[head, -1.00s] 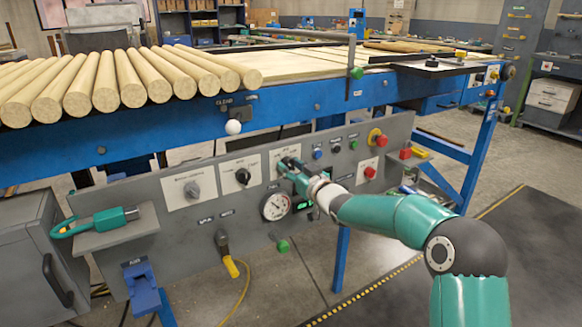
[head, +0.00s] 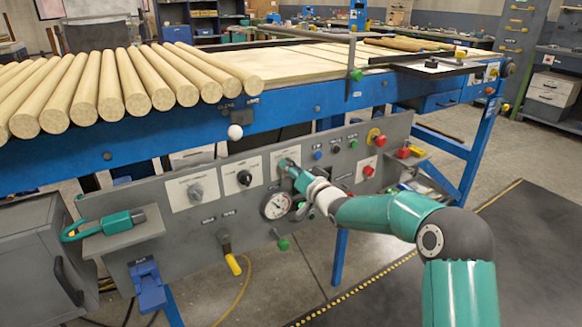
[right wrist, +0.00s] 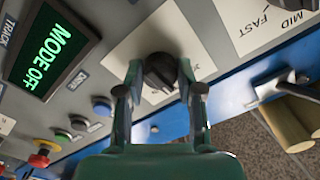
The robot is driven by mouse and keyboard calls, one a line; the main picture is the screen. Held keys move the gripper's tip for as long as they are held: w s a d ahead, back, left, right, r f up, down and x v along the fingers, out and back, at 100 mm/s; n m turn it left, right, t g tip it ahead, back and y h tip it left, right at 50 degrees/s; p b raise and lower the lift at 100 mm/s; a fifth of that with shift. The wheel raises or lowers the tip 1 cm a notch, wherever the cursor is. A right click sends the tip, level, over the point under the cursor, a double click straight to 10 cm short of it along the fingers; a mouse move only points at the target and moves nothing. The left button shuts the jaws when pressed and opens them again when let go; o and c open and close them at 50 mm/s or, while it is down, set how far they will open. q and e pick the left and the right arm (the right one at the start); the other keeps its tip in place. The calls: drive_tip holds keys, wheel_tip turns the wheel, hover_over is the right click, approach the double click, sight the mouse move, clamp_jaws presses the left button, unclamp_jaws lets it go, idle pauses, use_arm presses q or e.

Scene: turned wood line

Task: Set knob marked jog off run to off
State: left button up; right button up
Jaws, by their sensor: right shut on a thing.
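The jog off run knob (right wrist: 160,72) is a dark round selector on a white label plate (right wrist: 124,47), seen in the right wrist view. The plate's lettering is mostly hidden. My right gripper (right wrist: 160,84) has its two fingers on either side of the knob and is shut on it. In the head view my right gripper (head: 287,167) reaches the third white plate (head: 278,157) on the grey panel and covers the knob. A display (right wrist: 50,50) beside the plate reads "MODE OFF" in green. My left gripper is not in view.
Two other knobs, a grey one (head: 196,191) and a black one (head: 244,178), sit to the left on the panel. A gauge (head: 276,206) lies just below my gripper. Buttons and a red emergency stop (head: 380,141) are to the right.

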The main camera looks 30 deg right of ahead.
drive_tip(key=shift+d, duration=0.1)
idle(0.4)
drive_tip(key=o, duration=1.1)
drive_tip(key=shift+o, duration=0.2)
drive_tip(key=shift+s, duration=0.15)
drive_tip(key=s, duration=1.1)
drive_tip(key=shift+s+d, duration=0.35)
drive_tip(key=shift+d, duration=0.1)
drive_tip(key=shift+f, duration=0.1)
